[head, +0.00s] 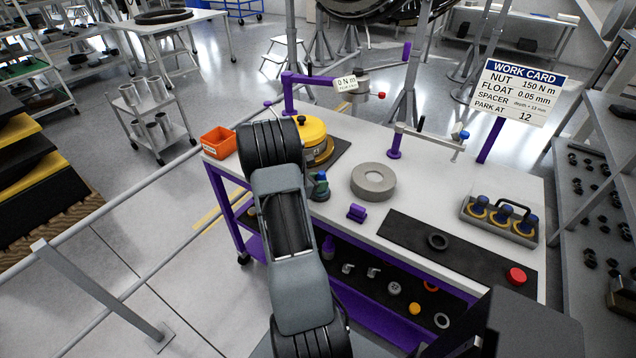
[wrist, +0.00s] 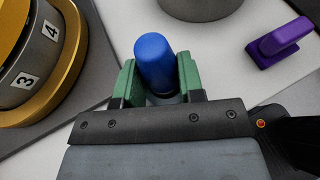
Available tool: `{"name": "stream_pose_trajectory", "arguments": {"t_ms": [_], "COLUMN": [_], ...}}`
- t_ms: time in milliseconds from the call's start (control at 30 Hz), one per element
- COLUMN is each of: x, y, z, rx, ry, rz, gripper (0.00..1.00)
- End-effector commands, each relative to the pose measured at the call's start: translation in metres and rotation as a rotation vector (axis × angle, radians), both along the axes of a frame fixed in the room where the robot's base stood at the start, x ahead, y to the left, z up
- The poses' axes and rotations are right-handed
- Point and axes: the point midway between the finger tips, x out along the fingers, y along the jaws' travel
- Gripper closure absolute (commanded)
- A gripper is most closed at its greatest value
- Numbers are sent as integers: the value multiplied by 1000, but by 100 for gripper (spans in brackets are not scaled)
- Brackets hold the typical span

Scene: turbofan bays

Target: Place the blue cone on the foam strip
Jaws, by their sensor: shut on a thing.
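The blue cone (wrist: 155,62) stands between the green fingers of my gripper (wrist: 158,84) in the wrist view, its rounded blue top showing above them. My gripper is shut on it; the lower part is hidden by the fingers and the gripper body. In the head view my gripper (head: 319,186) and the blue cone (head: 322,175) are small, over the bench left of the grey ring. I cannot tell whether the cone touches the bench. The long black foam strip (head: 468,262) lies along the bench's front right, away from my gripper.
A dark ring (head: 437,241) and a red knob (head: 516,276) sit on the strip, with bare room between them. A grey ring (head: 373,181) and purple block (head: 357,212) lie nearby. A yellow-topped drum (head: 313,135) is close behind my gripper. A caddy (head: 499,230) stands right.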

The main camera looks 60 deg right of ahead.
Motion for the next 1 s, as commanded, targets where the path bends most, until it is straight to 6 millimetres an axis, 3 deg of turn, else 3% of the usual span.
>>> {"name": "stream_pose_trajectory", "arguments": {"t_ms": [300, 667, 1000], "x": [0, 0, 27], "y": [0, 0, 59], "z": [-1, 4, 21], "rx": [0, 2, -2], "ry": [0, 2, -3], "rz": [0, 0, 5], "gripper": [39, 39, 39]}}
